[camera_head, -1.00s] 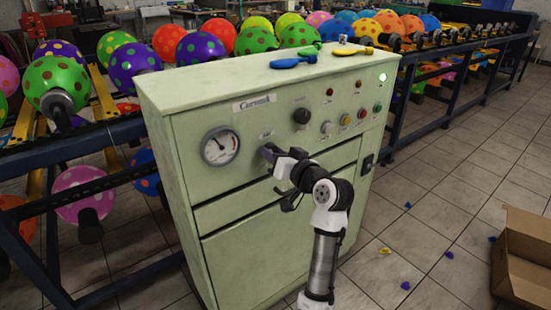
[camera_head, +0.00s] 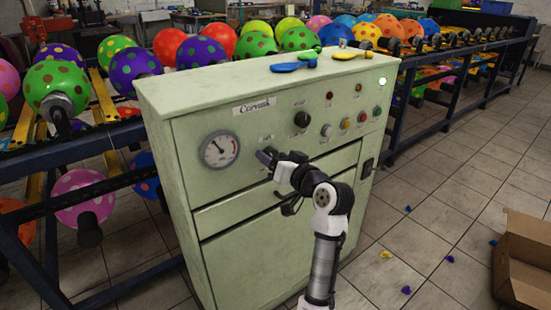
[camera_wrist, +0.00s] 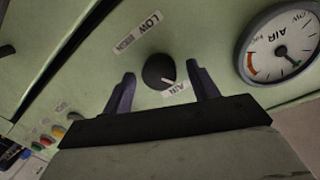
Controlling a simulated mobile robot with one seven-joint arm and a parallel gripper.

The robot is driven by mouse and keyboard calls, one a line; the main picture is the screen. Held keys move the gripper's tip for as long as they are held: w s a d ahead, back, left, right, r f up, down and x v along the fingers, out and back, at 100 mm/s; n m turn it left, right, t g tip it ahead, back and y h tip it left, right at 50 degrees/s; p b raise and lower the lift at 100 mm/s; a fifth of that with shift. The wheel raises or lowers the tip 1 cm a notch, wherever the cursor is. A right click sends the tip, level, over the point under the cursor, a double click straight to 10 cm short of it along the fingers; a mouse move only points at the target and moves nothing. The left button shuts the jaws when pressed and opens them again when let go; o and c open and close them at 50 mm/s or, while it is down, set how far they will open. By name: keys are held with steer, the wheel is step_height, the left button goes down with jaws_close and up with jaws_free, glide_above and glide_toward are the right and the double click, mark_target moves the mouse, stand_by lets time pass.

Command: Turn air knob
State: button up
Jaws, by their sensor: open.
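The air knob (camera_wrist: 159,71) is a round black knob on the green panel, with an AIR label beside it and a LOW/HIGH label on its other side in the wrist view. My gripper (camera_wrist: 158,84) is open, with one finger on each side of the knob and a gap to both. In the head view my gripper (camera_head: 265,158) is in front of the panel and mostly hides the air knob. The air gauge (camera_wrist: 281,47) is next to the knob. It also shows in the head view (camera_head: 220,148), left of my gripper.
The green cabinet (camera_head: 270,235) carries another black knob (camera_head: 302,119) and several coloured buttons. Deflated balloons (camera_head: 294,66) lie on its top. Racks of dotted balloons (camera_head: 135,68) stand behind and left. A cardboard box (camera_head: 520,262) sits on the floor at right.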

steer(key=b+v, duration=0.1)
steer(key=v, duration=1.2)
steer(key=shift+s+d, duration=0.2)
steer(key=shift+s, duration=0.15)
steer(key=shift+f, duration=0.1)
